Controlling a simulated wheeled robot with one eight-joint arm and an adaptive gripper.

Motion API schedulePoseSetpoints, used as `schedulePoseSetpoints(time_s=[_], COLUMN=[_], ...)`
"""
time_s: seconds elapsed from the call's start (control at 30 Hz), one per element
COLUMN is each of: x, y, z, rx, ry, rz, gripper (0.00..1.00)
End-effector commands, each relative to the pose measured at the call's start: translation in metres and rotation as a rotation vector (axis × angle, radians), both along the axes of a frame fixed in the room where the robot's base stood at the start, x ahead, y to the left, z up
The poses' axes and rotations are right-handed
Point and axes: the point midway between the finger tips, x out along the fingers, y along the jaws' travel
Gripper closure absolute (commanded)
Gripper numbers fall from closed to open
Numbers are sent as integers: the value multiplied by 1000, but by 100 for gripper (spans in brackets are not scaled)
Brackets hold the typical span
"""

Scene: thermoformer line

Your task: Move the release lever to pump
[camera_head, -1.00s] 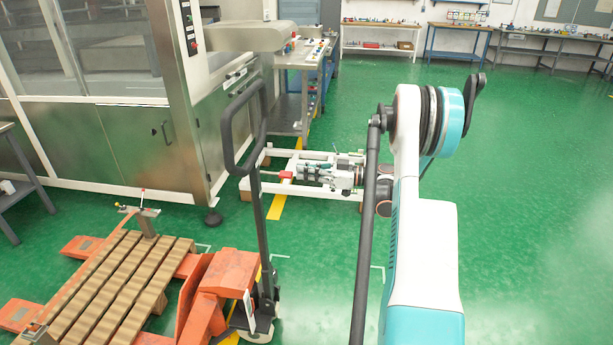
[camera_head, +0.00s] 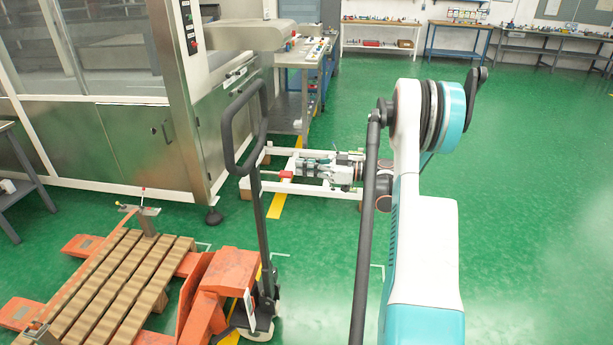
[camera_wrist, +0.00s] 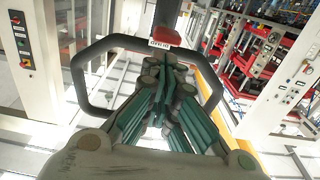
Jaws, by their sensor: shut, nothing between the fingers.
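An orange pallet truck (camera_head: 220,275) stands at the lower left, with a tall dark tiller ending in a closed loop handle (camera_head: 228,145). In the wrist view the dark loop handle (camera_wrist: 82,82) spans the picture behind my gripper. My gripper (camera_wrist: 167,68) has its green-padded fingers together and empty, in line with the loop's opening. I cannot tell whether it touches the handle. A red part with a white label (camera_wrist: 165,36) shows at the loop's top bar; I cannot tell whether this is the release lever.
A wooden slatted pallet (camera_head: 105,275) lies on the truck's forks. A large steel machine (camera_head: 120,140) stands at the left. Green floor (camera_head: 530,180) is clear to the right.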

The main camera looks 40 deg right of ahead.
Motion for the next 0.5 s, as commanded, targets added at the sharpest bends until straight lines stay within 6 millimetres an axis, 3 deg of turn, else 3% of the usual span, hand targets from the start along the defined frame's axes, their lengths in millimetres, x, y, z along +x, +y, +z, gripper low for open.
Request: schedulePoseSetpoints(time_s=[0.5], x=[2], y=[2], z=[15], rx=[0], ry=[0], rz=[0], gripper=[100])
